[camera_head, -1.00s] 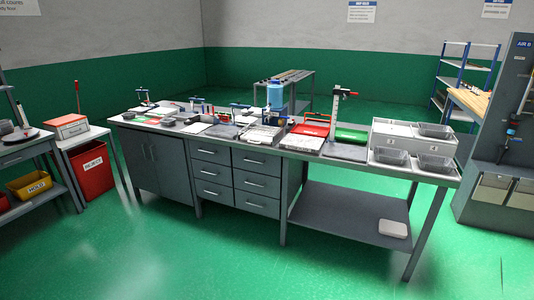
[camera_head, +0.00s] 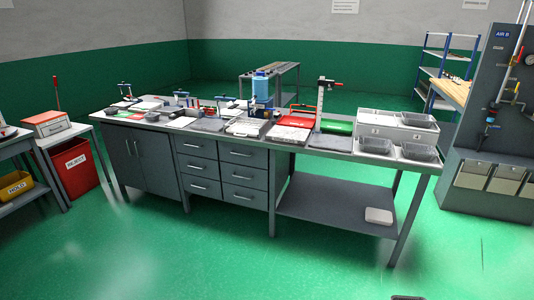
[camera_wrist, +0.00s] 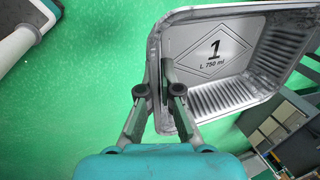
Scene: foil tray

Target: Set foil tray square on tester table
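The foil tray (camera_wrist: 267,57) is a silver rectangular pan with ribbed walls and a bottom marked "1 L 750 ml". It fills the upper right of the wrist view, tilted with its inside towards the camera. My gripper (camera_wrist: 170,88) is shut on its left wall, one finger inside and one outside. In the head view, a stand with a red and black head (camera_head: 325,88) rises from a dark plate (camera_head: 330,142) on the long grey bench (camera_head: 350,156). I cannot tell for certain which surface is the tester table.
Grey bins (camera_head: 376,146) crowd the bench's right end. A red case (camera_head: 293,121) and a blue container (camera_head: 262,89) stand mid-bench. A red reject bin (camera_head: 76,167) is at left, and a grey panel (camera_head: 487,140) at right.

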